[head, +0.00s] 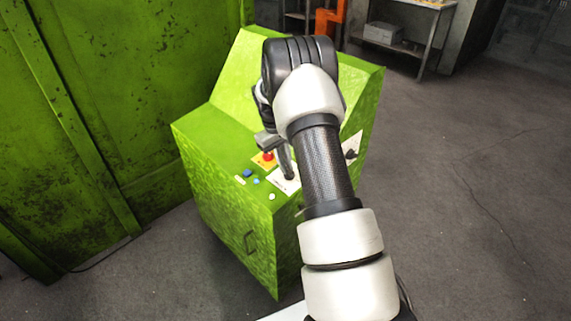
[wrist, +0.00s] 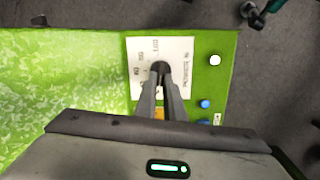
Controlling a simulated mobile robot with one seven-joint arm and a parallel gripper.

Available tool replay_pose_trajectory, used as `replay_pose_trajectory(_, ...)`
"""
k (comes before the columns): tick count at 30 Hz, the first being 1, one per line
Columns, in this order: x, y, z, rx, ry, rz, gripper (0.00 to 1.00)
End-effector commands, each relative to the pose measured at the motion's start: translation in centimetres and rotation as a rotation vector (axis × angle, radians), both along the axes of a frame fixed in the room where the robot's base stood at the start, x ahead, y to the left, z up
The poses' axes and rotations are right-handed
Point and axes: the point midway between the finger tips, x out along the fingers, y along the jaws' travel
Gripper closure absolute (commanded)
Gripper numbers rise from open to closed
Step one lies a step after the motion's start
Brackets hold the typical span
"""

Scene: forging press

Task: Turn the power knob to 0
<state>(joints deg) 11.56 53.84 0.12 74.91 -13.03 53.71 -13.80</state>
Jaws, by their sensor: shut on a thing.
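The power knob (wrist: 160,67) is a small dark knob on a white label plate (wrist: 177,47) with printed marks, seen in the wrist view. My gripper (wrist: 162,78) has its two dark fingers shut on the knob from above. The fingers cover most of the knob, so I cannot tell which mark it points to. In the head view, my gripper (head: 288,172) reaches down to the white plate (head: 281,184) on the green console, and my arm hides part of the panel.
The green console (head: 235,212) also carries a red button (head: 268,156) on a yellow plate, blue buttons (head: 248,173) and a white button (head: 272,196). Another dark knob (head: 352,153) sits to the right. A green machine wall (head: 100,110) stands left. The floor at right is clear.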

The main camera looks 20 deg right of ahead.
Motion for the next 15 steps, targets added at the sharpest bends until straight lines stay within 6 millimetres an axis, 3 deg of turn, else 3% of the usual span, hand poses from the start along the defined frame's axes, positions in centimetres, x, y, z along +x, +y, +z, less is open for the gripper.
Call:
replay_pose_trajectory(5,-0.07,0.04,-0.06,0.001,0.003,0.003,1.0)
replay_pose_trajectory(6,-0.08,0.04,-0.06,0.001,0.003,0.003,0.86)
replay_pose_trajectory(9,-0.07,0.04,-0.06,0.001,0.002,0.002,0.73)
replay_pose_trajectory(15,-0.04,0.02,-0.03,0.0,0.001,0.001,0.73)
